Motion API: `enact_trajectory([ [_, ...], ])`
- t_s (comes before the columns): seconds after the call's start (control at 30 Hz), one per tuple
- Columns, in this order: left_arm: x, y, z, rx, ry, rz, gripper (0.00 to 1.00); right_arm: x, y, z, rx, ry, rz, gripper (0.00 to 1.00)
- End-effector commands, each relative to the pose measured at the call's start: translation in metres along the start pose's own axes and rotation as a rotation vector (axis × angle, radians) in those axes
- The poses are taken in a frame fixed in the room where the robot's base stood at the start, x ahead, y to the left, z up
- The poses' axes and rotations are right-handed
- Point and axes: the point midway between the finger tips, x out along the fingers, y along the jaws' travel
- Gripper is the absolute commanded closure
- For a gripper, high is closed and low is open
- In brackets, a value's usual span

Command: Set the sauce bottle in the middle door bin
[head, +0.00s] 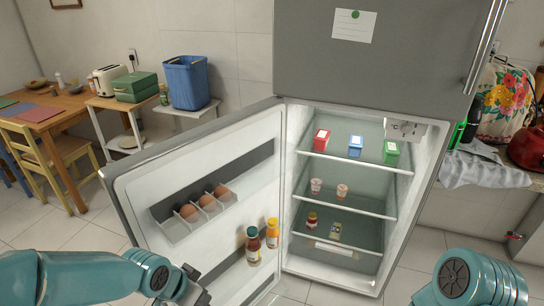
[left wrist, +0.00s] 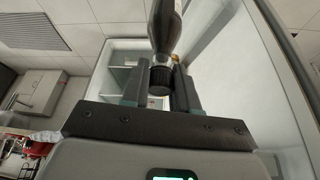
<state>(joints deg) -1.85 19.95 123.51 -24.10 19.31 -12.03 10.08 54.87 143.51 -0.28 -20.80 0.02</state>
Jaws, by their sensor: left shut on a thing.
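My left gripper (head: 198,293) is at the bottom of the head view, in front of the open fridge door. In the left wrist view it (left wrist: 162,86) is shut on the black cap end of a dark brown sauce bottle (left wrist: 166,28). I cannot make out this held bottle in the head view. The fridge door (head: 135,182) has an upper bin (head: 172,236) with several eggs and a lower bin (head: 232,276) beneath it. My right gripper is out of view.
The door's outer edge stands close to my left arm. A counter is at right, tables at left.

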Motion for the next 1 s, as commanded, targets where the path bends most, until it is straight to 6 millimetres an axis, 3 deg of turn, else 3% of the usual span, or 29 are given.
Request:
enact_trajectory([
  [0.53, -0.015, -0.023, 0.001, -0.451, 0.001, -0.191, 1.0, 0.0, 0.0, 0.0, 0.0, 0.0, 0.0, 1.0],
  [1.0, -0.015, -0.024, 0.002, -0.518, 0.002, -0.216, 1.0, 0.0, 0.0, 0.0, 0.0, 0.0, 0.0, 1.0],
])
